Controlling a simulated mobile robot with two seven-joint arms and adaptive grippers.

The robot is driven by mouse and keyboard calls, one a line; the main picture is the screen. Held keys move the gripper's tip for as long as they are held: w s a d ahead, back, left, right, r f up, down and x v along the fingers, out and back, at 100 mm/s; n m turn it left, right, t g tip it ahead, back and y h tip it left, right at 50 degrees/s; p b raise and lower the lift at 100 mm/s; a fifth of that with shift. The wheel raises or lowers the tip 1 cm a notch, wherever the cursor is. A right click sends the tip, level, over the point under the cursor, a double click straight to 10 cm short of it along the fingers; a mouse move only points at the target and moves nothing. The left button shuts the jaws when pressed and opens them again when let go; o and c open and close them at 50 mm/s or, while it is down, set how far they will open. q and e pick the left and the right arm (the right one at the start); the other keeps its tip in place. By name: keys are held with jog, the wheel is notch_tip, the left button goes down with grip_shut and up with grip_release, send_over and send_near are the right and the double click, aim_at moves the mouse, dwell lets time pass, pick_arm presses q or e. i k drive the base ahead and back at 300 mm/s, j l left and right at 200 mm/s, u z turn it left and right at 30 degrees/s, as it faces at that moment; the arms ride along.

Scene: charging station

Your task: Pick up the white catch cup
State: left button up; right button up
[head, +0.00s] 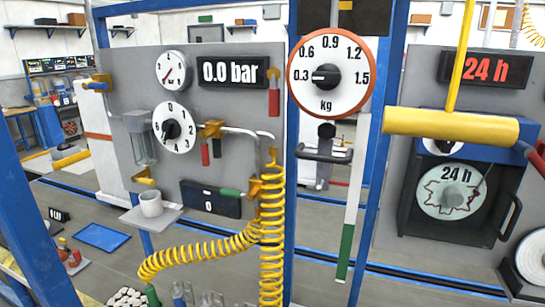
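The white catch cup (151,206) stands upright on a small grey shelf (133,219) at the lower left of the grey panel in the head view. The cup is open at the top. A yellow fitting (144,181) and a clear container (141,147) are on the panel just above it. Neither of my grippers shows in this view, so nothing is seen touching the cup.
The grey panel (235,105) carries dials and a display (235,72) reading 0.0 bar. A yellow coiled hose (271,235) hangs right of the cup and loops below it. Blue posts (291,250) frame the panel. A kg dial (331,100) hangs to the right.

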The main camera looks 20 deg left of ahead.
aim_at(151, 204)
jog(key=u, duration=1.35)
